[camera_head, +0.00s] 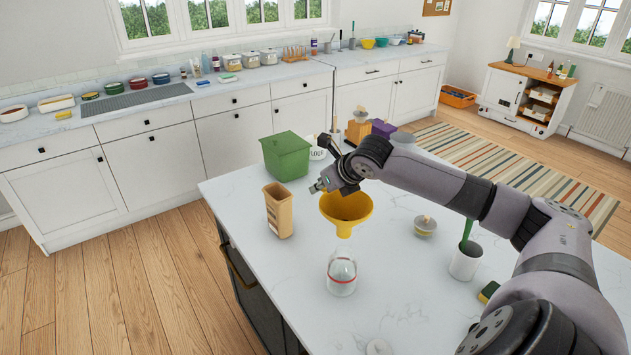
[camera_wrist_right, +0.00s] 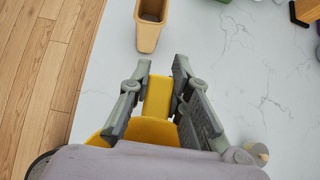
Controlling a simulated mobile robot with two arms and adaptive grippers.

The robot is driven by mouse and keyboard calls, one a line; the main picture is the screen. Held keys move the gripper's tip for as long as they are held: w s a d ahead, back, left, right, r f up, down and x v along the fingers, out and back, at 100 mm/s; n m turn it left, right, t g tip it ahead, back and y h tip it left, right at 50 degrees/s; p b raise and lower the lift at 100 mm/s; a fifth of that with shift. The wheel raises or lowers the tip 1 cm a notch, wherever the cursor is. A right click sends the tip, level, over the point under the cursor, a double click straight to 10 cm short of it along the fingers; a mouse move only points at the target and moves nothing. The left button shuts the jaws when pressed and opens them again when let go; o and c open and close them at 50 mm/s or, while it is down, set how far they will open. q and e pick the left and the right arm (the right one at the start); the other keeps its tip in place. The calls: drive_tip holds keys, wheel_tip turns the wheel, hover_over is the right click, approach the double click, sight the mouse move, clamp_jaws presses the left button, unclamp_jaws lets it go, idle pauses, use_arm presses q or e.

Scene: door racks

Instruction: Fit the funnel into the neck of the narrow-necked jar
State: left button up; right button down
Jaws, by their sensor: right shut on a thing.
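A yellow funnel (camera_head: 346,209) is held by my right gripper (camera_head: 337,182) above the white island top. Its spout points down, over the mouth of the clear glass jar (camera_head: 341,273). The jar stands upright and has a red band. In the right wrist view my right gripper (camera_wrist_right: 160,98) is shut on the yellow tab of the funnel (camera_wrist_right: 158,97), with the cone partly hidden below. My left gripper is in neither view.
A tan open container (camera_head: 279,212) stands left of the funnel, with a green bin (camera_head: 286,157) behind it. A small lidded pot (camera_head: 425,226) and a white cup (camera_head: 466,262) stand to the right. The island top (camera_head: 400,300) is clear right of the jar.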

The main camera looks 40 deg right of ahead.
drive_tip(key=shift+s+r, duration=0.25)
drive_tip(key=shift+s, duration=0.15)
drive_tip(key=shift+w+r+p, duration=0.1)
drive_tip(key=shift+p, duration=0.6)
drive_tip(key=shift+f, duration=0.4)
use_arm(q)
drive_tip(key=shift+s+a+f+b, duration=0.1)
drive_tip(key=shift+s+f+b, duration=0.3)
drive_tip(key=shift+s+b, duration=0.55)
use_arm(e)
wheel_tip(320, 180, down, 5)
drive_tip(key=shift+f, duration=0.15)
use_arm(q)
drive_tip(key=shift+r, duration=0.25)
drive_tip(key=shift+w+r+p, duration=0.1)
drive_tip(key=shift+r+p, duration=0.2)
drive_tip(key=shift+p, duration=0.2)
